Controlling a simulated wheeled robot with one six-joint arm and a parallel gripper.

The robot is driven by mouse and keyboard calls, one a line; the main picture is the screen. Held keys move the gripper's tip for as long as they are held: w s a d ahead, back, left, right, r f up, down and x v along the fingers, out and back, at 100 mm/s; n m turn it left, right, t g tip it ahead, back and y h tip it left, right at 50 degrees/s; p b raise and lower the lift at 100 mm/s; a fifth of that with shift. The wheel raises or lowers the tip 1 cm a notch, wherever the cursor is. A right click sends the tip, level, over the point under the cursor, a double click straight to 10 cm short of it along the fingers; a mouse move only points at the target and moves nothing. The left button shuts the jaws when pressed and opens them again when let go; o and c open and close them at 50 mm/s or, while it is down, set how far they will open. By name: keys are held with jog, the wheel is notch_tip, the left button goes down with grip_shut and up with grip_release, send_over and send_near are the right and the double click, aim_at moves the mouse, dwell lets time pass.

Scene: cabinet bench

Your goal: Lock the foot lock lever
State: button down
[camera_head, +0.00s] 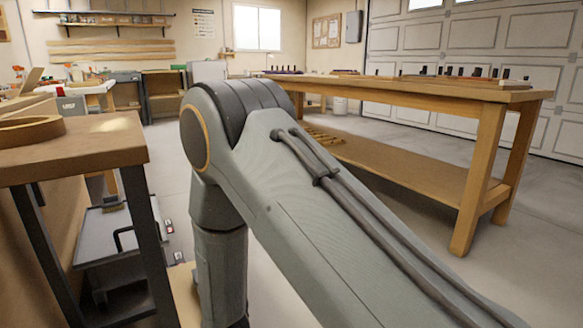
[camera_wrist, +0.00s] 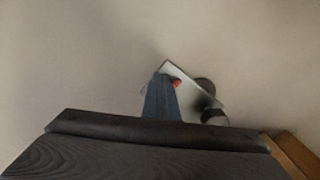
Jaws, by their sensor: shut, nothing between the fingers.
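In the wrist view, my gripper (camera_wrist: 160,82) is shut and empty, its fingers pointing toward a small metal plate. A small red part (camera_wrist: 176,83), which looks like the foot lock lever, shows just right of the fingertips. The fingers overlap the plate (camera_wrist: 195,84) in the picture, so I cannot tell whether they touch the lever. Dark rounded parts (camera_wrist: 212,115), apparently a caster wheel, show right of the fingers. In the head view, my gripper is hidden. Small red parts (camera_head: 168,228) show at the right side of a grey wheeled cabinet (camera_head: 110,240).
A wooden workbench (camera_head: 70,145) with dark metal legs stands over the cabinet at left. A long wooden table (camera_head: 430,92) with a lower shelf stands at right. Brown wood (camera_wrist: 292,155) shows at the wrist view's lower right. The grey floor (camera_wrist: 80,60) beyond the fingers is bare.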

jog(key=shift+s+a+p, duration=0.2)
jog(key=shift+s+a, duration=0.1)
jog(key=shift+a, duration=0.2)
jog(key=shift+s+a+p, duration=0.2)
jog(key=shift+s+a, duration=0.1)
jog(key=shift+a, duration=0.2)
dwell(0.3)
jog(key=shift+r, duration=0.15)
jog(key=shift+w+d+r+p, duration=0.15)
jog(key=shift+d+r+p, duration=0.15)
jog(key=shift+r+p, duration=0.2)
jog(key=shift+w+d+r+p, duration=0.15)
jog(key=shift+d+r+p, duration=0.1)
jog(key=shift+r+p, duration=0.2)
notch_tip(320, 180, up, 7)
jog(key=p, duration=0.6)
jog(key=shift+f, duration=0.1)
